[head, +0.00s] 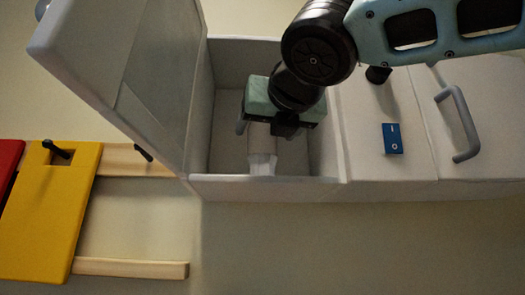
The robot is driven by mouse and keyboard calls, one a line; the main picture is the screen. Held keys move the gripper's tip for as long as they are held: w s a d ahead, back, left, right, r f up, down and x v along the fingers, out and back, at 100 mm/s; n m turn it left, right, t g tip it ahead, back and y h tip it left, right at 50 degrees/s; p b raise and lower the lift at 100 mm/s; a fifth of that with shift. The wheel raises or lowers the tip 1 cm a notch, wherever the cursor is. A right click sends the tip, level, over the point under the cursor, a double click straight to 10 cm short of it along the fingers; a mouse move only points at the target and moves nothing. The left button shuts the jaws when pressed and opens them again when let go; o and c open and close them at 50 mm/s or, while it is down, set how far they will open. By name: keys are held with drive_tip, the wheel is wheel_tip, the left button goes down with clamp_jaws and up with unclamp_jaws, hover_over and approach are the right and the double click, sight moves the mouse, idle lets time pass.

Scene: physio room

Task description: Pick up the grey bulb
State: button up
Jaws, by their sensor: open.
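My gripper (263,132) is inside an open pale box (228,108), pointing down and open. A pale, light grey to whitish rounded piece (262,163) shows just below the gripper, near the box's front wall. It may be the grey bulb, but its shape is partly hidden by the gripper and I cannot tell for sure. I cannot tell whether the fingers touch it.
The box's lid (110,65) stands open at the left. To the right are a closed panel with a blue switch (392,138), a black knob (378,75) and a grey handle (463,125). A yellow board (52,215) hangs on wooden rails (130,268) at lower left.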

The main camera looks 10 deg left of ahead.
sight(260, 136)
drive_tip(key=x, duration=0.1)
drive_tip(key=p+x, duration=0.1)
drive_tip(key=x, duration=0.1)
drive_tip(key=p+x, duration=0.1)
drive_tip(key=shift+w+a+r, duration=0.2)
drive_tip(key=shift+a+r, duration=0.05)
drive_tip(key=shift+w+a+f, duration=0.1)
drive_tip(key=shift+w, duration=0.15)
drive_tip(key=c, duration=1.2)
